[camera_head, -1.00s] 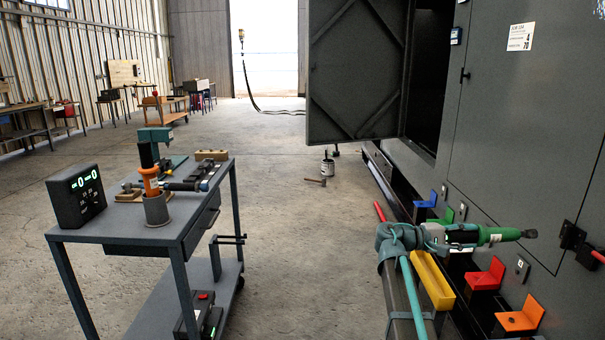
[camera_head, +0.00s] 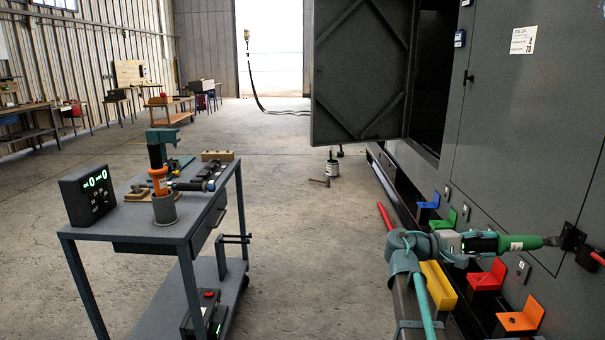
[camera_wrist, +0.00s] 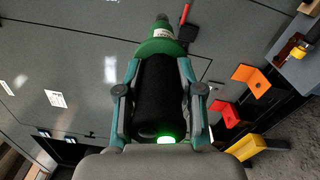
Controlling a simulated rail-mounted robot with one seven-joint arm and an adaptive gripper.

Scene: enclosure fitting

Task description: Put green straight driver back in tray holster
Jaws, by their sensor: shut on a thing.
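The green straight driver (camera_head: 520,242) is held level, pointing right, in front of the grey enclosure. My gripper (camera_head: 484,243) is shut around its dark body. In the wrist view the driver (camera_wrist: 160,47) lies between both fingers, its nose pointing away toward the enclosure wall. In the head view its tip is close to a black fitting (camera_head: 572,238) on the enclosure; I cannot tell whether they touch. On the cart at left, a grey cup-like holster (camera_head: 164,209) holds an orange tool (camera_head: 158,178) upright. No empty holster is clearly visible.
The cart (camera_head: 125,232) also carries a black display box (camera_head: 88,195) and other tools. Blue (camera_head: 430,201), green (camera_head: 446,219), red (camera_head: 488,275) and orange (camera_head: 520,318) brackets line the enclosure's foot. Open floor lies between cart and enclosure.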

